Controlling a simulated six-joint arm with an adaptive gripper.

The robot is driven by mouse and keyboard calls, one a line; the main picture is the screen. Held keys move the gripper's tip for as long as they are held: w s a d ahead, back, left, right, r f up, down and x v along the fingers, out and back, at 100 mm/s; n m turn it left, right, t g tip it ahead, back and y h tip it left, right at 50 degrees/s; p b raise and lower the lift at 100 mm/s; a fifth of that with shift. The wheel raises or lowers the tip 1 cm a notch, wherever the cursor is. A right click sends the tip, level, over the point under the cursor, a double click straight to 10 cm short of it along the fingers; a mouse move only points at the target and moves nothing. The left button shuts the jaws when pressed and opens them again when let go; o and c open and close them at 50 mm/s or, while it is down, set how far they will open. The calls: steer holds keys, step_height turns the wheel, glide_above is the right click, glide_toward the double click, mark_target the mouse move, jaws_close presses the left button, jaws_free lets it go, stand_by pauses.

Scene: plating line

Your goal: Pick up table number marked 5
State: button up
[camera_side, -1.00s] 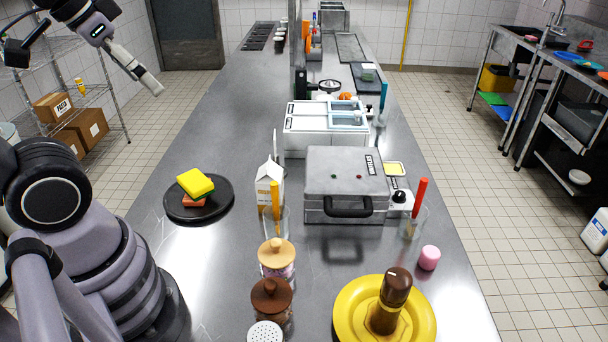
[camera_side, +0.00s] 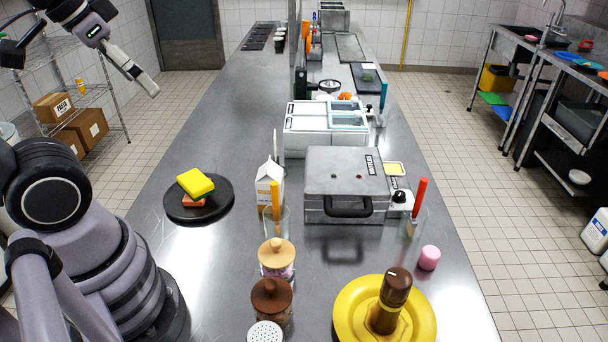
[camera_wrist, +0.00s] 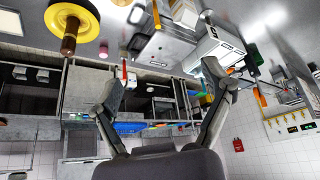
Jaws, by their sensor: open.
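I cannot make out a table number marked 5 in either view. My gripper (camera_side: 148,84) is raised at the upper left in the side view, left of the steel counter and well clear of the things on it. In the wrist view my gripper (camera_wrist: 162,78) shows two dark fingers spread wide apart, with nothing between them touching either finger. The wrist view looks tilted, with the counter things along its top edge.
On the counter (camera_side: 215,125) stand a black plate (camera_side: 222,207) with sponges, a carton (camera_side: 268,188), a waffle maker (camera_side: 345,172), lidded jars (camera_side: 277,268), a yellow plate (camera_side: 350,320) with a brown bottle (camera_side: 390,300), and a white container (camera_side: 310,142). The counter's left side is mostly bare.

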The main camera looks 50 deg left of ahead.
steer(key=shift+o, duration=0.7)
steer(key=shift+w, duration=0.1)
